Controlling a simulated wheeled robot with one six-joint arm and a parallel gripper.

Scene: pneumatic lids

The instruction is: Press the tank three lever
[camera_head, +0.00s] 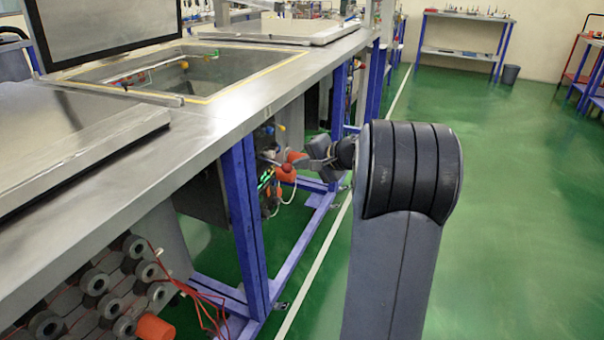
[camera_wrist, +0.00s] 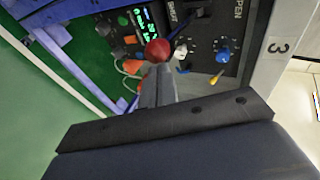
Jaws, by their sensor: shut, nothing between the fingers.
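A panel (camera_wrist: 215,28) with SHUT and OPEN lettering fills the upper part of the wrist view, beside a plate marked 3 (camera_wrist: 278,47). A lever with a red ball knob (camera_wrist: 157,50) and a thin dark stem is in front of the panel. My gripper (camera_wrist: 157,72) is shut and empty, its tips at the lower edge of the red knob in this view. I cannot tell whether they touch it. In the head view my gripper (camera_head: 280,161) reaches in under the bench, beside the panel; the knob cannot be made out clearly there.
A blue knob (camera_wrist: 222,57), a yellow knob (camera_wrist: 183,70) and orange parts (camera_wrist: 132,66) sit close around the lever. The steel bench top (camera_head: 215,117) is above my gripper, and a blue leg (camera_head: 243,210) stands to its left. The green floor (camera_head: 500,230) to the right is clear.

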